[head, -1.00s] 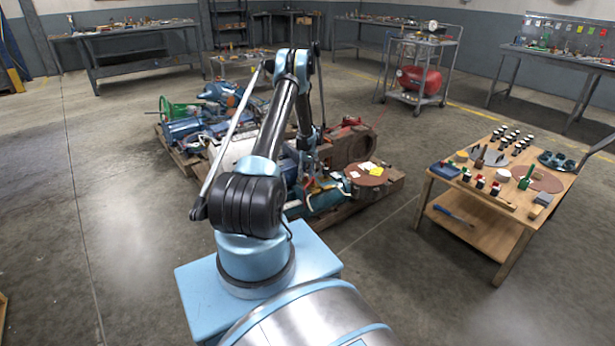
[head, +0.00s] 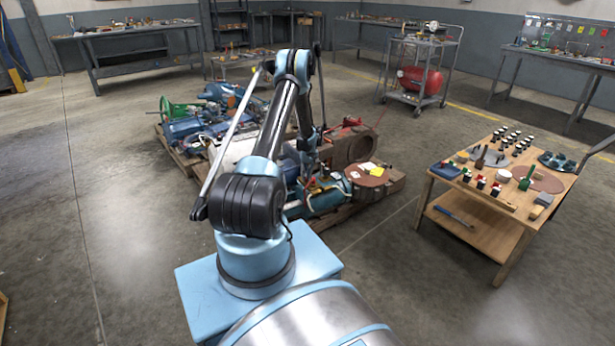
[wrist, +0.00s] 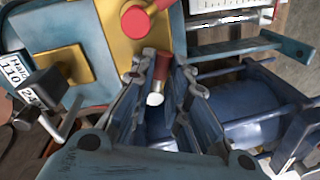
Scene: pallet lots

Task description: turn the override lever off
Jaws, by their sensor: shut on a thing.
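In the wrist view, a red lever (wrist: 161,68) with a white tip points down between the fingers of my gripper (wrist: 158,98). The fingers stand close on either side of it, and the gripper is shut on it. The upper part of the lever lies by a gold-coloured plate (wrist: 122,48), next to a round red knob (wrist: 135,22). The exact finger contact is partly hidden by the fingers. In the head view my gripper is at the pallet's machinery, too small and cluttered to make out, and the lever cannot be told apart there.
A dark block (wrist: 46,86) on a bent metal rod and white labels (wrist: 17,75) are left of my gripper. Blue cylinders (wrist: 255,128) and rods lie to the right.

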